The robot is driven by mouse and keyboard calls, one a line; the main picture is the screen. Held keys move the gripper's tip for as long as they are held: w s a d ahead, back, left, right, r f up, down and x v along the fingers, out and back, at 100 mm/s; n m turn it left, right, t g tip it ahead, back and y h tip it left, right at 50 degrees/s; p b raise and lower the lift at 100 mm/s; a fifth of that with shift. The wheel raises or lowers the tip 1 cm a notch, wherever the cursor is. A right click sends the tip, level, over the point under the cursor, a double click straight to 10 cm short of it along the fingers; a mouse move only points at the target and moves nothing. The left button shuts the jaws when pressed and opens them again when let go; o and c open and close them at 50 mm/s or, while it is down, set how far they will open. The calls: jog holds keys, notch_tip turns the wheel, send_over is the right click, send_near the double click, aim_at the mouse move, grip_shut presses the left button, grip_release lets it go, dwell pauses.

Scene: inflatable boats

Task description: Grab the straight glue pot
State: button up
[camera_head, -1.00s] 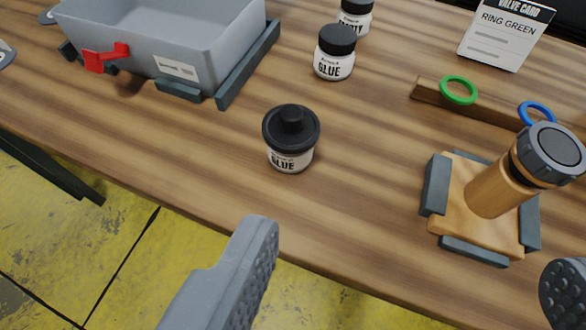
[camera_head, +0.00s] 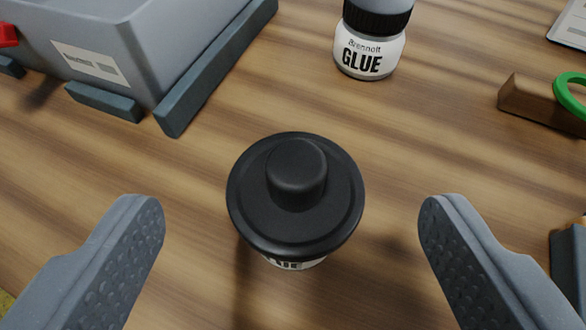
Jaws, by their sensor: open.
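A glue pot with a wide black lid and a round knob (camera_head: 295,200) stands upright on the wooden table, centred in view. Its white label shows only as a sliver under the lid. My gripper (camera_head: 292,210) is open, one finger left and one right of this pot, with clear gaps on both sides; neither finger touches it. A second pot, white with a ribbed black cap and the word GLUE (camera_head: 368,45), stands upright farther back to the right, its top cut off by the frame. The wide lid hides most of the nearer pot's body.
A grey bin (camera_head: 150,45) with a label stands at the upper left, edged by dark blocks (camera_head: 215,70). A wooden rack (camera_head: 535,105) with a green ring (camera_head: 570,95) is at the right. A dark block (camera_head: 568,265) shows at the lower right edge. Table around the near pot is clear.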

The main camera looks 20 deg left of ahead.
aim_at(297, 197)
jog(key=shift+f+x, duration=0.15)
jog(key=shift+x, duration=1.4)
jog(key=shift+f+x, duration=0.15)
jog(key=shift+x, duration=1.4)
jog(key=shift+s+d, duration=0.15)
jog(key=c, duration=0.9)
